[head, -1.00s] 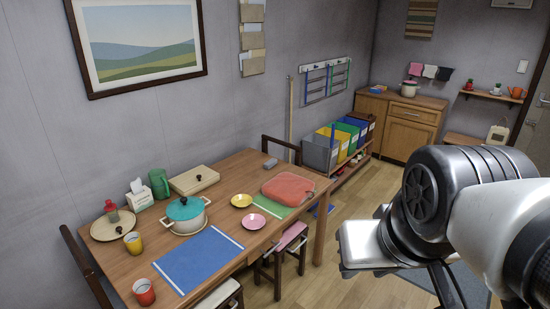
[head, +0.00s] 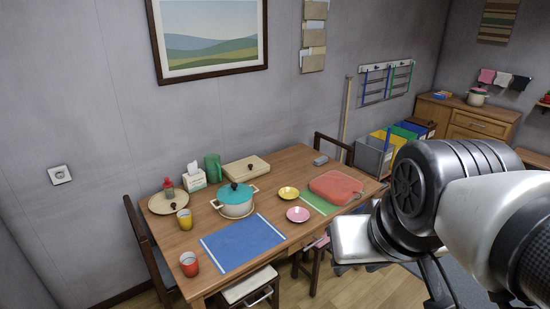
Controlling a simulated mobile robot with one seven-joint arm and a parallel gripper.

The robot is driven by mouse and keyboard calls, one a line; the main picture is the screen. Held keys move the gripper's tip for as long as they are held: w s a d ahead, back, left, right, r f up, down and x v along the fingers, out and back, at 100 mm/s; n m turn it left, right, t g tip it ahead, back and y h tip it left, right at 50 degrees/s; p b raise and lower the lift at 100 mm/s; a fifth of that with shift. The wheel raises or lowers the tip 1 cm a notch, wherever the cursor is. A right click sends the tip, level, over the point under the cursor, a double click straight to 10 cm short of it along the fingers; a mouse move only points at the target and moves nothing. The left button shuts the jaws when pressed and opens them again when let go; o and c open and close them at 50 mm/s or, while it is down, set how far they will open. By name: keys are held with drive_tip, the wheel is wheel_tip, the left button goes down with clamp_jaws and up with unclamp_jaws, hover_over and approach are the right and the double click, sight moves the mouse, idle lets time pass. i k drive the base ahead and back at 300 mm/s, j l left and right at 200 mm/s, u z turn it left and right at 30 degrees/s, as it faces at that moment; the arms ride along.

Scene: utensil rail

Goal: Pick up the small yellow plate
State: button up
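The small yellow plate (head: 288,193) lies on the wooden table (head: 185,258), right of a white pot with a teal lid (head: 236,199) and just behind a pink plate (head: 298,214). Nothing covers it. My gripper (head: 350,262) is only partly in view, to the right of and in front of the table, well apart from the yellow plate. My own arm hides much of it, and its fingers cannot be made out clearly.
A red cushion-like item (head: 336,186) lies on a green mat (head: 318,203) right of the plates. A blue mat (head: 243,244), a yellow cup (head: 184,219) and a red cup (head: 188,264) stand at the left. Stools (head: 248,288) are at the front edge.

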sight(287, 194)
drive_tip(key=i+l+u, duration=0.55)
drive_tip(key=i+l, duration=0.2)
drive_tip(key=i+l+u, duration=0.3)
drive_tip(key=l, duration=0.15)
drive_tip(key=i+l+u, duration=0.25)
drive_tip(key=l, duration=0.3)
